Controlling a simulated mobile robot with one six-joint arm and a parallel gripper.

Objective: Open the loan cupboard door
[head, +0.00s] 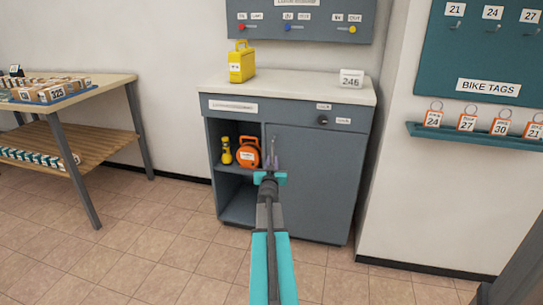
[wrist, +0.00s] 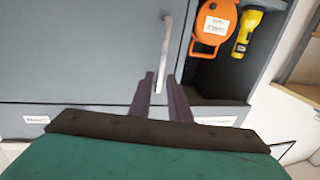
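The loan cupboard (head: 230,89) is a grey cabinet with a pale top. Its grey door (head: 318,175) on the right half looks shut; it also shows in the wrist view (wrist: 75,60). A pale vertical bar handle (wrist: 166,45) is near the door's edge beside the open shelves. My gripper (head: 270,160) is in front of that edge. In the wrist view my gripper (wrist: 161,80) has its two dark fingers apart, with the handle's lower end appearing between them. I cannot tell whether they touch it. In the head view the gripper mostly hides the handle.
Open shelves (head: 237,205) hold a yellow torch (head: 227,152) and an orange reel (head: 248,153). A dark knob (head: 323,120) is above the door. A yellow box (head: 241,64) and a "246" block (head: 351,79) stand on top. A parcel table (head: 105,85) is left; floor in front is clear.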

